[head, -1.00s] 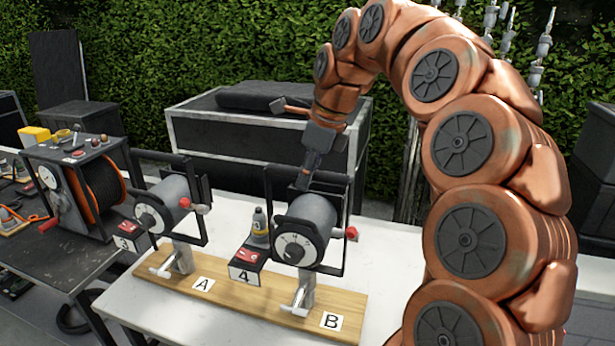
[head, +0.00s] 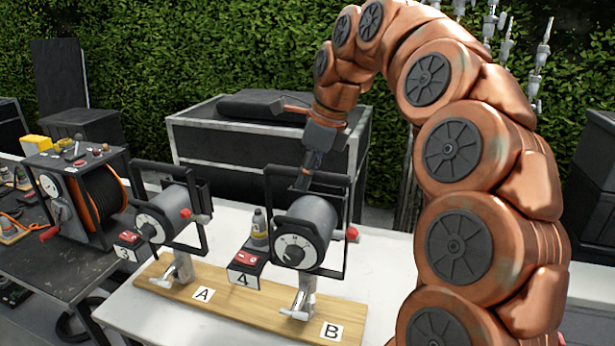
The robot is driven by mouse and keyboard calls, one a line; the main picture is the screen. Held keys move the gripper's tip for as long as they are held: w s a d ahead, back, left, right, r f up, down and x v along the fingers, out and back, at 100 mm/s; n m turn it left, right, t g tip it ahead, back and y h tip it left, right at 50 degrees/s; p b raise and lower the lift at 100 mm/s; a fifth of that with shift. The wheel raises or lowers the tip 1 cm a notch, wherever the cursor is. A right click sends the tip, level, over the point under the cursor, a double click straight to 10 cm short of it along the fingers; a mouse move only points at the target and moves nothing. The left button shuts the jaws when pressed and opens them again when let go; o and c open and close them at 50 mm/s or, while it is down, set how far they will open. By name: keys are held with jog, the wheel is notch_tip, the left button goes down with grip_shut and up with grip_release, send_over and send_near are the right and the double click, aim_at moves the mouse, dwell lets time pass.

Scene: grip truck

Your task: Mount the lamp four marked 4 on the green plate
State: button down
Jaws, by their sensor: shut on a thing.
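The lamp marked 4 (head: 305,230) is a grey cylinder with a dialled face in a black yoke. It stands upright above the B end of a wooden board, with its clamp (head: 302,300) down at the board. A box labelled 4 (head: 243,277) with a red top sits at its left. My gripper (head: 303,183) comes down from above and is shut on the top of the lamp's black yoke; its fingertips are small and partly hard to make out. I cannot make out a green plate in this view.
A similar lamp marked 3 (head: 172,212) stands close by at the A end of the wooden board (head: 232,306). A cable reel (head: 90,195) is on the dark table at left. A black case (head: 235,150) stands behind. The white table has free room at right.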

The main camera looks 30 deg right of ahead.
jog(key=shift+r, duration=0.7)
jog(key=shift+r+p, duration=0.75)
jog(key=shift+r, duration=0.4)
